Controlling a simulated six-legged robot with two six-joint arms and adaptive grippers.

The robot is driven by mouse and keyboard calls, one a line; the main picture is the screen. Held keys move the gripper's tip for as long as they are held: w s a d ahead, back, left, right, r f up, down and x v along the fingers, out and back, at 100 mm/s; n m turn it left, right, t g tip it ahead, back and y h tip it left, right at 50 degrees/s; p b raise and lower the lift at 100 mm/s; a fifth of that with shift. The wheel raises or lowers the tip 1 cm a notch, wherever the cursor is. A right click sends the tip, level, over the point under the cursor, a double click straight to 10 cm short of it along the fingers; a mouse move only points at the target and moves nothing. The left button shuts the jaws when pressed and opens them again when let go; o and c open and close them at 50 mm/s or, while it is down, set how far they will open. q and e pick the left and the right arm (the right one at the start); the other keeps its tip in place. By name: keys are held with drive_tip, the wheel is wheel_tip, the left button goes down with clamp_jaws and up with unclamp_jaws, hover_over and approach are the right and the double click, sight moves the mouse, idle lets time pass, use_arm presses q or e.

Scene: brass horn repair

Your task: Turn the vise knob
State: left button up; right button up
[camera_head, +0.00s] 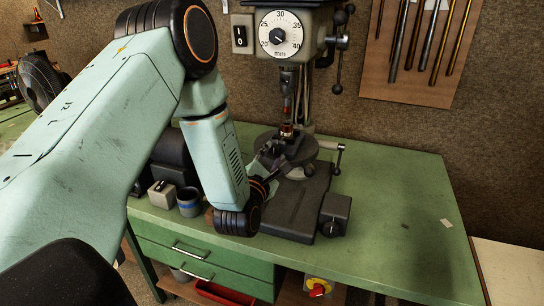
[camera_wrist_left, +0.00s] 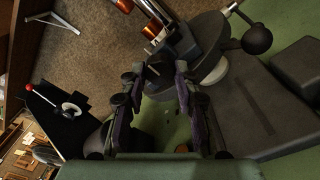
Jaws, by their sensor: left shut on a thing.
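A drill press stands on the green workbench, and its small dark vise (camera_head: 298,140) sits on the round press table under the chuck. My left arm reaches in from the left, and my left gripper (camera_head: 270,158) is at the near left side of the vise. In the left wrist view, the two fingers of my left gripper (camera_wrist_left: 156,72) are closed on the small dark vise knob (camera_wrist_left: 159,68). The knob is mostly hidden by the fingers. A copper-coloured piece (camera_head: 287,129) is at the vise. My right gripper is not in view.
A lever with a black ball (camera_wrist_left: 257,40) sticks out beside the round table (camera_head: 309,156). The press base (camera_head: 298,205) lies below. A blue-banded cup (camera_head: 189,203) and a small switch box (camera_head: 162,194) stand left. The bench's right side (camera_head: 400,215) is mostly clear.

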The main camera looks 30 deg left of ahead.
use_arm(q)
drive_tip(key=shift+d, duration=0.1)
clamp_jaws()
drive_tip(key=shift+m, duration=0.3)
